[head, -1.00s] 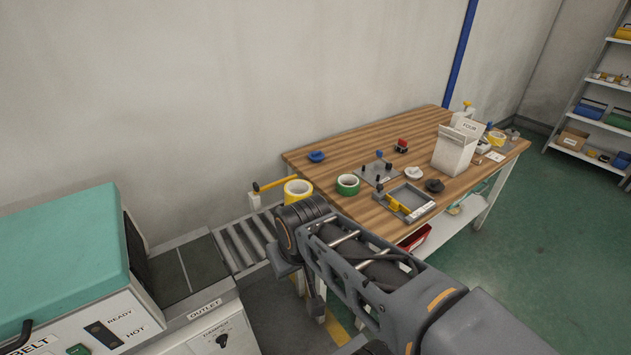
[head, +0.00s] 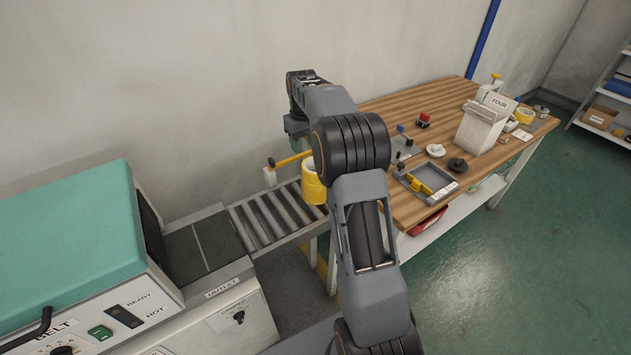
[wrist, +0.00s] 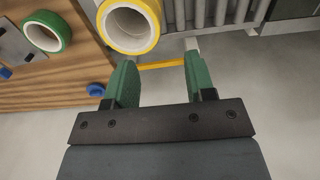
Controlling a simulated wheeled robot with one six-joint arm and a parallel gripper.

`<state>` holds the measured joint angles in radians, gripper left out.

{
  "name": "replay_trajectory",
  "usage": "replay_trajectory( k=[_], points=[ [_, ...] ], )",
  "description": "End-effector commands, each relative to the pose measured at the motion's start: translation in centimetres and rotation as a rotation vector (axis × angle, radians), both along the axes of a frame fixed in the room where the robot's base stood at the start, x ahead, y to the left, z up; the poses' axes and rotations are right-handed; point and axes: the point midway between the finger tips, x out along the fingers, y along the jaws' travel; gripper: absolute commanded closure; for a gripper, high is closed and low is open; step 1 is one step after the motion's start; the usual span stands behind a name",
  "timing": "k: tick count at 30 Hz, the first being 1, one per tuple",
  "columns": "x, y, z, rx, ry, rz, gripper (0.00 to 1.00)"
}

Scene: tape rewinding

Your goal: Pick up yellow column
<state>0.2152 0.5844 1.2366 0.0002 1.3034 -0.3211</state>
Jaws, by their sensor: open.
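The best match for a yellow column is a yellow tape roll (head: 314,187) with a white core, standing at the end of the roller conveyor. My arm partly covers it in the head view. It shows in the wrist view as a yellow ring (wrist: 155,42), cut by the top edge. A thin yellow bar (head: 291,160) runs behind it from a white block (head: 270,176). My gripper (wrist: 160,66) has its green fingers apart, with nothing held. The bar (wrist: 163,65) appears between the fingertips in the wrist view; whether it is at their depth I cannot tell.
The wooden table (head: 436,92) carries a grey tray (head: 409,184), a white box (head: 478,131) and small parts. A green tape roll (wrist: 47,32) lies on it. The roller conveyor (head: 262,220) and teal-lidded machine (head: 65,215) are at left. The wall is close behind my gripper.

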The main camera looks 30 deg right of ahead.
Motion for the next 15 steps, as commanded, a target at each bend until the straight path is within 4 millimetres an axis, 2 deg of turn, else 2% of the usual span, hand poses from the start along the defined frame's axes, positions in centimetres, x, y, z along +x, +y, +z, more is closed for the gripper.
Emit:
replay_trajectory(
  k=[4,15],
  points=[
    [1.0,-0.8,-1.7,0.003,0.016,0.005,0.50],
    [1.2,-0.8,-7.9,0.004,0.020,0.009,0.50]
  ],
)
